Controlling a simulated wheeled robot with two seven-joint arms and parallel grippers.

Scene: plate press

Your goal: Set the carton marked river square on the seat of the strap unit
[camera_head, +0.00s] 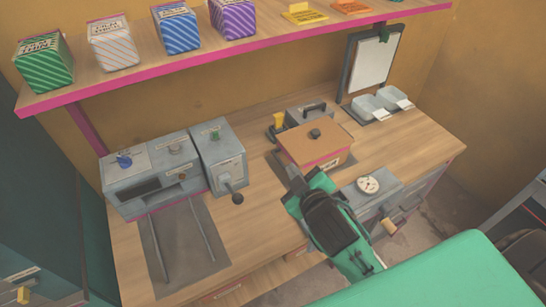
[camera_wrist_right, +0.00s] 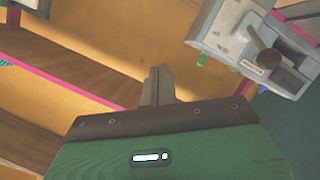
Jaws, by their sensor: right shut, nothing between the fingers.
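Several striped cartons stand on the upper shelf: green (camera_head: 44,64), white-orange (camera_head: 112,43), blue (camera_head: 177,28) and purple (camera_head: 232,17). Their labels are too small to read, so I cannot tell which is marked river. A box with a brown top and dark knob (camera_head: 314,147) sits on the bench. I cannot tell which bench device is the strap unit. My right gripper (camera_head: 294,178) is shut and empty, just in front of the brown-topped box in the head view. Its closed fingers also show in the wrist view (camera_wrist_right: 158,84). My left gripper is not in view.
Grey machines (camera_head: 152,175) (camera_head: 222,155) stand on the bench's left, with a dark mat (camera_head: 180,250) in front. A dial unit (camera_head: 366,190) is right of my right gripper. A clipboard (camera_head: 372,62) and small trays (camera_head: 368,107) are at the back right. The bench's right end (camera_head: 430,145) is clear.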

